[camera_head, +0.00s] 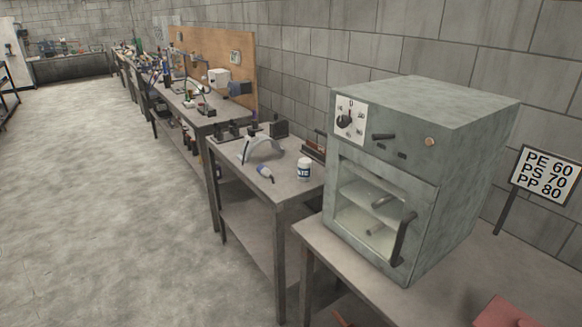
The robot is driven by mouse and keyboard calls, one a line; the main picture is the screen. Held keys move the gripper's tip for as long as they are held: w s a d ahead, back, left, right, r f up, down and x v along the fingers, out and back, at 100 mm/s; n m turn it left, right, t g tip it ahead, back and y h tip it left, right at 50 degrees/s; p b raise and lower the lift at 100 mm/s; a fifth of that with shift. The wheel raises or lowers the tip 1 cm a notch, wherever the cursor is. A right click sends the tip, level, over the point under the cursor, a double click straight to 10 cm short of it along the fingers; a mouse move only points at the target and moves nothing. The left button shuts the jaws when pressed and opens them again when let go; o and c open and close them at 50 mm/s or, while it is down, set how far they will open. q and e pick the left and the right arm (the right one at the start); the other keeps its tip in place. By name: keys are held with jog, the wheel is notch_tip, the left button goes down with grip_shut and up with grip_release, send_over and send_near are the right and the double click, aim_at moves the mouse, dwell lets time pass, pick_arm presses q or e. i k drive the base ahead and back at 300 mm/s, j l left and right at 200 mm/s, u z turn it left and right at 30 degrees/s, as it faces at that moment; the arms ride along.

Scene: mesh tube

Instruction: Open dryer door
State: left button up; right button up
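The dryer (465,150) is a grey-green metal box on a table at the right. Its front door (343,225) has a glass window and looks closed. A dark bar handle (403,240) stands upright at the door's right side. Through the glass I see a shelf and pale cylindrical shapes. A dial (347,121) on a white plate sits above the door at the upper left of the front. Neither of my grippers shows in this view.
The dryer's table (345,262) has bare surface in front. A sign (547,174) with "PE 60, PS 70, PP 80" stands at right. A reddish object (502,312) lies at the lower right. A workbench (235,165) with a white bottle (304,170) adjoins at left. Open floor (100,220) lies left.

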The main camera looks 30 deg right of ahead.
aim_at(421, 198)
jog(key=z, duration=1.4)
